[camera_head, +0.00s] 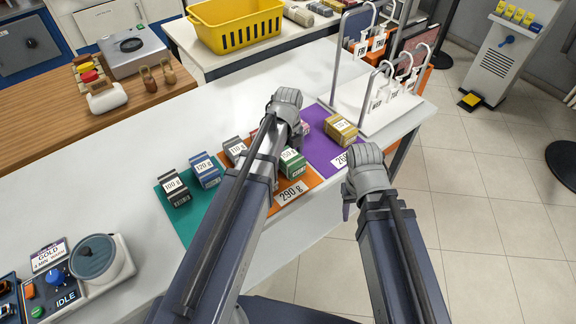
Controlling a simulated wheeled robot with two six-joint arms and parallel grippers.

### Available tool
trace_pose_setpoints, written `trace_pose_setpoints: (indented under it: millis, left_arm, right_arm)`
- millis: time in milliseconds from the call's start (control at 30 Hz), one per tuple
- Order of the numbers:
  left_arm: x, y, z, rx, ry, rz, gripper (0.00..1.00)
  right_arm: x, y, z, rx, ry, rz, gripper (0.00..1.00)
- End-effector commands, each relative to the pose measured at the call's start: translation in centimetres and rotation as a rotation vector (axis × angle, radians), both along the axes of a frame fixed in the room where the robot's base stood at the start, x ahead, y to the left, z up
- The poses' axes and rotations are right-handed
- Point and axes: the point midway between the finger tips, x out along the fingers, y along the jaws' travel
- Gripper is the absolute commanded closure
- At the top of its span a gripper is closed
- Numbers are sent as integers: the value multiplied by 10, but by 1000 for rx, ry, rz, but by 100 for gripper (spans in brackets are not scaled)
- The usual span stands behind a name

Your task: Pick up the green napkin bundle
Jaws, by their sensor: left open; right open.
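The green napkin bundle (292,164) is a small block with a white weight label. It stands on the orange mat (312,180), and my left arm partly covers the space beside it. My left gripper (286,100) is above and beyond the bundle, over the counter, open and apart from it. My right gripper (362,172) is to the right of the bundle, near the counter's front edge, open and empty.
Black (174,190), blue (205,170) and brown (235,149) bundles stand to the left. A yellow-brown bundle (340,129) stands on the purple mat (322,150). A white tag rack (388,108) stands at the right.

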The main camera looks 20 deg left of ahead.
Motion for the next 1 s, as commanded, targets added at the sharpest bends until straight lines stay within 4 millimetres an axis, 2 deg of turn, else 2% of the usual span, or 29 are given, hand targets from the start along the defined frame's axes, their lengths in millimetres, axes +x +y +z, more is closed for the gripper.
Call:
trace_pose_setpoints:
  millis: [267, 1000]
  left_arm:
    - [0, 0, -2, 0, 0, 0, 2]
    - [0, 0, -2, 0, 0, 0, 86]
  right_arm:
    - [0, 0, -2, 0, 0, 0, 50]
    - [0, 0, -2, 0, 0, 0, 50]
